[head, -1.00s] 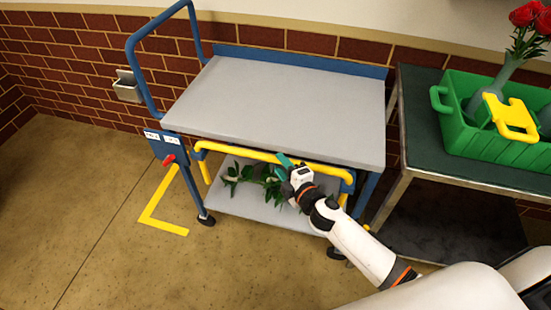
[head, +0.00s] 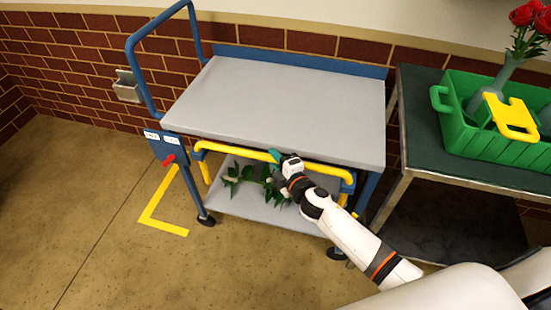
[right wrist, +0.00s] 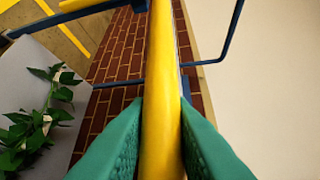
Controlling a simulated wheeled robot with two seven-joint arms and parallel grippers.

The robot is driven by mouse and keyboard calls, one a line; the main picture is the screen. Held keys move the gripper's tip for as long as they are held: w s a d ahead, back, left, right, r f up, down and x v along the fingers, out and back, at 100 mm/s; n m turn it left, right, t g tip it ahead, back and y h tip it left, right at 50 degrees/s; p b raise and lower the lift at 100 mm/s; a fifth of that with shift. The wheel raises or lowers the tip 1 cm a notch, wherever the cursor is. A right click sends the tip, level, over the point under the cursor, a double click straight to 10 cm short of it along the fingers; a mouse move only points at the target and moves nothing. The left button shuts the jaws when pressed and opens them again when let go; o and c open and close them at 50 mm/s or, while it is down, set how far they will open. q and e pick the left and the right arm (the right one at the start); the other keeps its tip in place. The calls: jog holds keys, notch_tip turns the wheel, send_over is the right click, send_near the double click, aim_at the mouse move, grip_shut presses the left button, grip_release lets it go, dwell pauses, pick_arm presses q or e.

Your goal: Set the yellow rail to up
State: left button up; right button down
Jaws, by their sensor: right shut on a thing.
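The yellow rail (head: 235,150) runs along the front of the blue-framed cart, just below the front edge of its grey top shelf (head: 280,100). Short yellow bars hang down near its two ends. My right gripper (head: 274,156) has its teal fingers around the middle of the rail. In the right wrist view the yellow rail (right wrist: 161,90) passes between the two green fingers (right wrist: 161,140), which are shut on it. My left gripper is out of view.
Leafy green stems (head: 250,178) lie on the lower shelf (head: 240,203) behind the rail. A red knob (head: 168,159) sits on the blue panel at left. A green table (head: 425,120) with a green crate (head: 455,135) stands at right.

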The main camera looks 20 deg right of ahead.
notch_tip(320, 180, up, 14)
jog(key=p, duration=1.2)
jog(key=shift+w+p, duration=0.2)
jog(key=shift+p, duration=0.15)
jog(key=c, duration=1.3)
grip_release()
jog(key=shift+c, duration=0.2)
jog(key=shift+o, duration=0.2)
jog(key=shift+s+f, duration=0.1)
jog(key=shift+s, duration=0.05)
jog(key=shift+f, duration=0.1)
jog(key=shift+s, duration=0.1)
